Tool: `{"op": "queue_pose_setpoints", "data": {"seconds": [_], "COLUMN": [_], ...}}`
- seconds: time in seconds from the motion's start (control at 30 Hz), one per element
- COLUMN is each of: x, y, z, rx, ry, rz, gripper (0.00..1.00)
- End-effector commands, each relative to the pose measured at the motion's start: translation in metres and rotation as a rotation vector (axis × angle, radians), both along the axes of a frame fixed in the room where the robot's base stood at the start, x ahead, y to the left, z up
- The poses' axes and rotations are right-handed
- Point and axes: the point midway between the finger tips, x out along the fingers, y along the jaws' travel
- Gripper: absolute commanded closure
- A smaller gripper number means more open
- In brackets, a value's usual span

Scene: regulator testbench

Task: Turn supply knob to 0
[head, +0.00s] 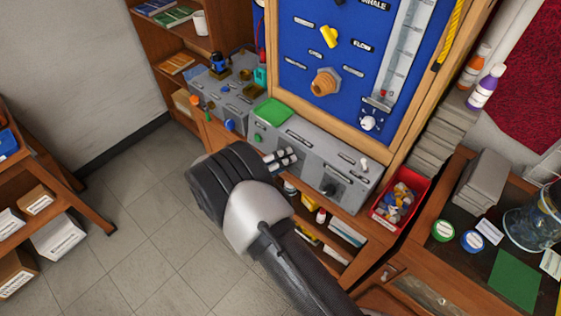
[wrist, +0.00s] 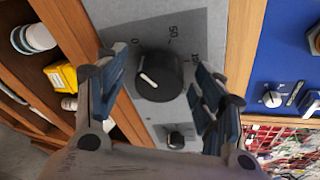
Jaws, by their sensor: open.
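In the wrist view a round black knob (wrist: 160,78) with a white pointer line sits on a grey panel (wrist: 192,35). A 0 mark is at its upper left, a 50 mark above it and another mark at the right. The pointer aims left and slightly up, roughly toward the 0 side; the exact reading is unclear. No name label for the knob is readable. My gripper (wrist: 153,80) is open, one finger on each side of the knob; contact cannot be told. In the head view my gripper (head: 281,158) is over the grey bench unit.
In the head view, a blue panel (head: 310,55) rises behind the unit, with a white dial (head: 368,123). A red bin (head: 400,196) stands to the right. Open shelves are below.

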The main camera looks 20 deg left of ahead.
Motion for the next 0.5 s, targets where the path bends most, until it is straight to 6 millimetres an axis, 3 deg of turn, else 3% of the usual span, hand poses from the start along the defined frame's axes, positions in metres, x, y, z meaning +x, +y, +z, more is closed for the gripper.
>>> {"op": "queue_pose_setpoints", "data": {"seconds": [0.27,0.5], "x": [-0.006,-0.041], "y": [0.005,0.029], "z": [0.002,0.015], "rx": [0.001,0.002], "ry": [0.0,-0.001], "rz": [0.002,0.005], "gripper": [0.38,0.38]}}
